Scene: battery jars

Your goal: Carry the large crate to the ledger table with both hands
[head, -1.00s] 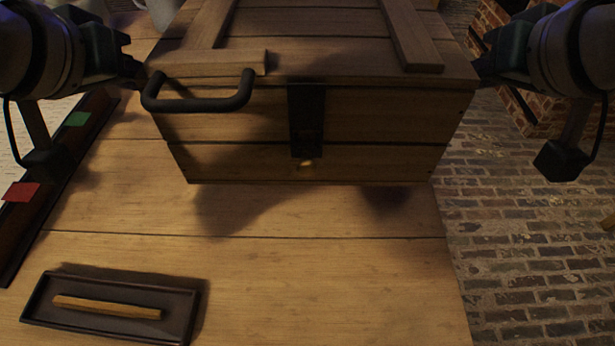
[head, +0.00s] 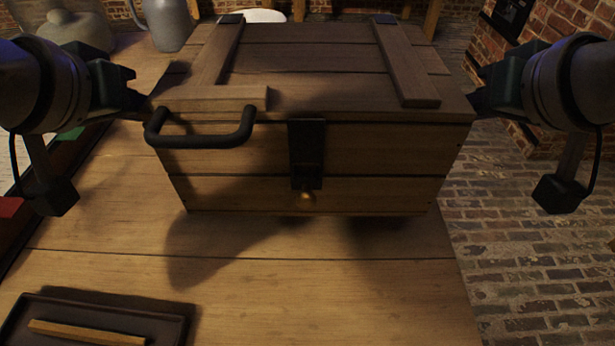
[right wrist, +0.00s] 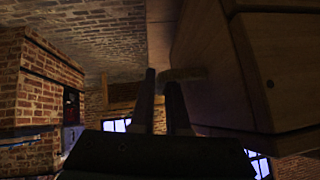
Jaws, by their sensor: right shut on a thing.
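The large crate (head: 390,150) is a brown plank box with battens on its lid, a dark front latch and a black handle at front left. It appears to hang just above a wooden table (head: 330,300), with its shadow on the boards below. My right gripper (head: 472,102) is shut on the crate at its right side; the right wrist view shows its two fingers (right wrist: 164,98) at a small bar on the crate wall. My left gripper (head: 148,102) is against the crate's left side, its fingertips hidden. I cannot tell which table is the ledger table.
A dark tray (head: 160,320) with a wooden stick lies at the table's front left. A grey jug (head: 166,22) and a rounded pot (head: 75,30) stand behind left. Brick floor (head: 530,250) is open right of the table; a brick structure (head: 550,60) rises at back right.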

